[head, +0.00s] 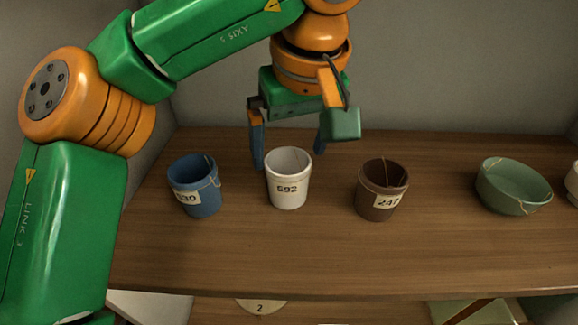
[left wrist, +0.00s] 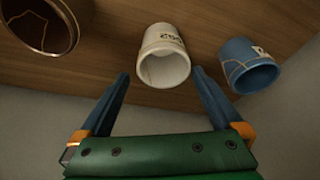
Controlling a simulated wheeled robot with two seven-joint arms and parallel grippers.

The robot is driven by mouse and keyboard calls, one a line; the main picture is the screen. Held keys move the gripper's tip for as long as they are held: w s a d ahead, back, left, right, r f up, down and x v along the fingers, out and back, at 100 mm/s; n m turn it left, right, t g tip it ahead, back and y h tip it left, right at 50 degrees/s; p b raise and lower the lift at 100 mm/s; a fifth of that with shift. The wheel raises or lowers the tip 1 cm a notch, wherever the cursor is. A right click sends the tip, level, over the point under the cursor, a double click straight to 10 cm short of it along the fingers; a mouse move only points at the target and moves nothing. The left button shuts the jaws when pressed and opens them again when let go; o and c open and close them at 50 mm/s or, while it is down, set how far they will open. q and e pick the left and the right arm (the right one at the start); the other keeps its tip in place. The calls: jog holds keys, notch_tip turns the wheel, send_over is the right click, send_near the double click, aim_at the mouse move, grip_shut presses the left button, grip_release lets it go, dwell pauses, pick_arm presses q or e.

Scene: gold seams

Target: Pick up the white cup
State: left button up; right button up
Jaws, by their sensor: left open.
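The white cup (head: 288,180) stands upright on the wooden shelf between a blue cup and a brown cup, with a label reading 592. My left gripper (head: 288,160) is open behind and above the white cup, its fingers pointing down. In the left wrist view the white cup (left wrist: 163,58) lies ahead of and between the lines of the two open fingers (left wrist: 160,85). The gripper looks empty, and I cannot tell whether a finger touches the cup. My right gripper is not in view.
The blue cup (head: 195,188) stands close on the left and the brown cup (head: 381,192) on the right. A green bowl (head: 513,187) stands farther right, with a pale object (head: 573,182) at the edge. The wooden shelf (head: 300,250) is clear in front.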

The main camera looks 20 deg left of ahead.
aim_at(288, 169)
pick_arm(q)
jog(key=x, duration=0.2)
jog(key=s+x, duration=0.1)
jog(key=x, duration=0.2)
jog(key=shift+s+f, duration=0.1)
jog(key=shift+f, duration=0.25)
jog(key=shift+w+a+f, duration=0.1)
jog(key=shift+w+f, duration=0.2)
jog(key=shift+s+r, duration=0.1)
jog(key=shift+s, duration=0.05)
jog(key=c, duration=1.4)
